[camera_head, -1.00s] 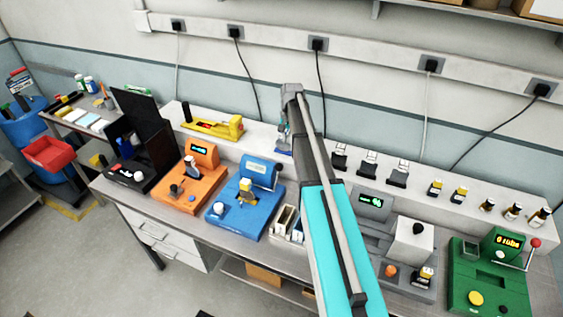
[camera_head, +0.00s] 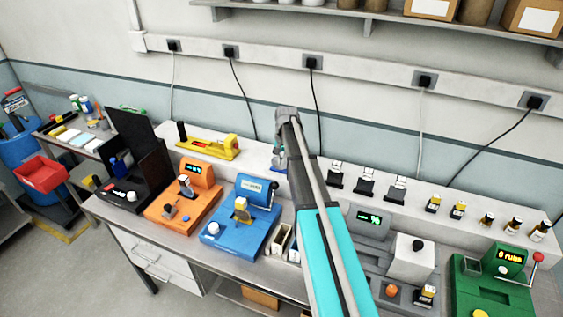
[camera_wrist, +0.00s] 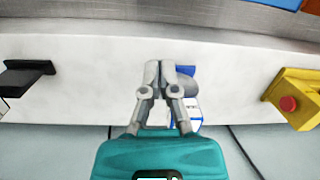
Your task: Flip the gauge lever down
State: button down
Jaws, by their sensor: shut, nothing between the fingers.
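My gripper (camera_head: 281,158) is at the end of my arm, over the raised white ledge at the back of the bench. In the wrist view its fingers (camera_wrist: 158,75) are shut and empty. A small blue-and-white item (camera_wrist: 190,112) is right behind and beside the fingers, partly hidden by them; I cannot tell whether they touch. I cannot tell for sure which part is the gauge lever. A red-knobbed lever (camera_head: 536,262) stands up on the green module (camera_head: 475,290) at the far right, away from my gripper.
A yellow device (camera_head: 212,146) with a red button is left of my gripper on the ledge. Black clips (camera_head: 366,186) stand to its right. Orange (camera_head: 183,205) and blue (camera_head: 243,225) modules sit on the bench in front. Cables hang from wall sockets behind.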

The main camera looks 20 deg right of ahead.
jog(key=shift+a+f+b, duration=0.5)
jog(key=shift+f+b, duration=3.15)
jog(key=shift+f, duration=0.3)
jog(key=shift+s+a+r+p, duration=0.35)
jog(key=shift+s, duration=0.25)
jog(key=shift+s+a+r+p, duration=0.3)
jog(key=shift+s+a, duration=0.05)
jog(key=shift+s, duration=0.2)
jog(key=shift+s+a+r+p, duration=0.35)
jog(key=shift+s, duration=0.25)
jog(key=shift+a, duration=0.2)
jog(key=shift+s+t+h, duration=0.15)
jog(key=shift+t+h, duration=0.15)
